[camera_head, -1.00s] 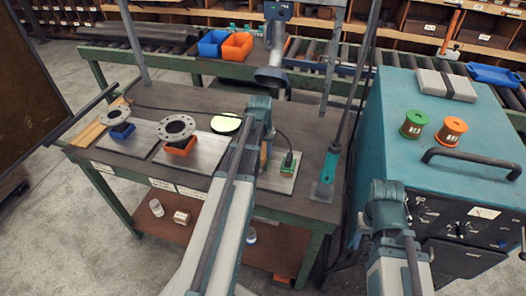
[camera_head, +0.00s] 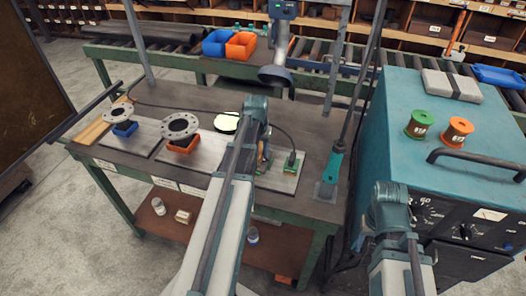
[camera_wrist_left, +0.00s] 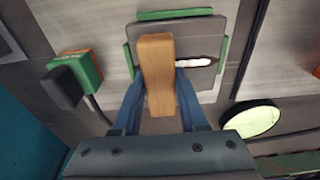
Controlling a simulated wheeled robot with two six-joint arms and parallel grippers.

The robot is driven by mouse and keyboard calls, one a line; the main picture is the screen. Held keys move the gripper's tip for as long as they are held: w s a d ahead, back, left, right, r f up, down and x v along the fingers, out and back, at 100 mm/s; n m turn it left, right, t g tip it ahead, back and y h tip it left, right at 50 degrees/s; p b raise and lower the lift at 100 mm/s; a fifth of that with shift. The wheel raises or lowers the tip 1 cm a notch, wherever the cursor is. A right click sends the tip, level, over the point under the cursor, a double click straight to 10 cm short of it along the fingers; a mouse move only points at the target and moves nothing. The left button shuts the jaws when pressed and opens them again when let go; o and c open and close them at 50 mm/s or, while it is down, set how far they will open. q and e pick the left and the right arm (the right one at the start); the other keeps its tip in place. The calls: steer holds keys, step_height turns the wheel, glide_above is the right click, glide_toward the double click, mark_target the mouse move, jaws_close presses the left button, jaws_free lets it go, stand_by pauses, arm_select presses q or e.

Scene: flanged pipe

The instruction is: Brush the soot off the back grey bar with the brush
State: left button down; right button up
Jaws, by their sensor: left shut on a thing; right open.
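My left gripper (camera_wrist_left: 160,95) is shut on a wooden block (camera_wrist_left: 158,70), the back of the brush, in the left wrist view. The brush lies over a grey piece (camera_wrist_left: 200,80) with green edging, set on a pale metal plate. A short white piece with a dark end sticks out from beside the brush. The bristles are hidden, and I cannot tell the separate grey bars or any soot apart. In the head view my left arm hides most of this spot. Of my right arm only links show; its gripper is not seen.
A green block (camera_wrist_left: 80,72) with a cable sits beside the work. A bright round disc (camera_head: 227,122) lies on the workbench (camera_head: 190,98). Two flanges (camera_head: 180,125) stand left of it. A hanging nozzle (camera_head: 275,74) is behind; a teal cabinet (camera_head: 400,90) stands right.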

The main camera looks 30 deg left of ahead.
arm_select(q)
steer(key=shift+a, duration=0.1)
steer(key=shift+s+a+f, duration=0.1)
steer(key=shift+s+a, duration=0.05)
steer(key=shift+a, duration=0.4)
steer(key=shift+s+a, duration=0.15)
steer(key=shift+a, duration=0.35)
steer(key=shift+s+a, duration=0.15)
steer(key=shift+a, duration=0.65)
steer(key=shift+s+a, duration=0.15)
steer(key=shift+a, duration=0.25)
steer(key=shift+a, duration=0.1)
steer(key=shift+s+a, duration=0.25)
steer(key=shift+a, duration=0.85)
steer(key=shift+d, duration=0.15)
